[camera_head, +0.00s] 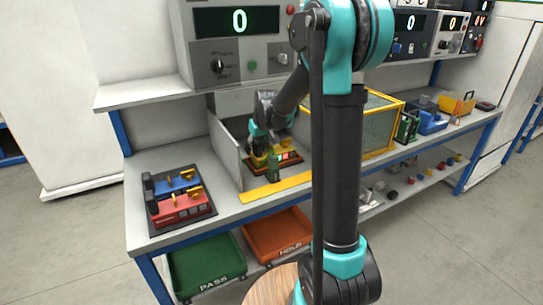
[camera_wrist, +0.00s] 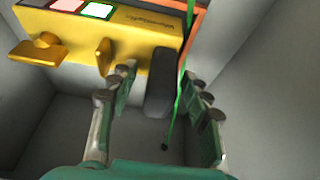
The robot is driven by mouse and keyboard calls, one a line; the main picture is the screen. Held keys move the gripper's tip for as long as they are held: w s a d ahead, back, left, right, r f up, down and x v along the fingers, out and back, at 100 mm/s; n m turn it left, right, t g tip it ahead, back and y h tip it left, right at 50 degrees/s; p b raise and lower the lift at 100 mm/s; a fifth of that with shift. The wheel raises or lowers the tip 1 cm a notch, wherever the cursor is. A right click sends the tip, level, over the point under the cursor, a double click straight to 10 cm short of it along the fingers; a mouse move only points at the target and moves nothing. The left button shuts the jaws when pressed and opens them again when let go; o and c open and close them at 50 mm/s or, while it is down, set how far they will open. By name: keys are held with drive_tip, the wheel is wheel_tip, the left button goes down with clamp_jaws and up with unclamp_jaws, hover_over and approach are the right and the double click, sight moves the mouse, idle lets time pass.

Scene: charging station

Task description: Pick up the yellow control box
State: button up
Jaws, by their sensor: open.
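The yellow control box (camera_head: 258,161) sits inside a grey-walled bay on the bench, with a lit red display on it. My gripper (camera_head: 266,168) is down in the bay at the box and partly hides it. In the wrist view the yellow box (camera_wrist: 140,35) fills the top, with pale and green-edged panels and yellow knobs. My gripper (camera_wrist: 157,80) is open there, its fingers apart on either side of a dark rounded part at the box's end. I cannot tell whether either finger touches it.
Grey bay walls (camera_wrist: 265,85) stand close around my gripper. A yellow strip (camera_head: 275,189) edges the bay's front. A dark tray (camera_head: 203,222) with red and blue devices lies left, and a yellow-framed cage (camera_head: 378,130) stands right. Green (camera_head: 205,265) and orange (camera_head: 278,235) bins sit below.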

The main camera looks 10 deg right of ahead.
clamp_jaws()
drive_tip(key=shift+r, duration=0.1)
idle(0.6)
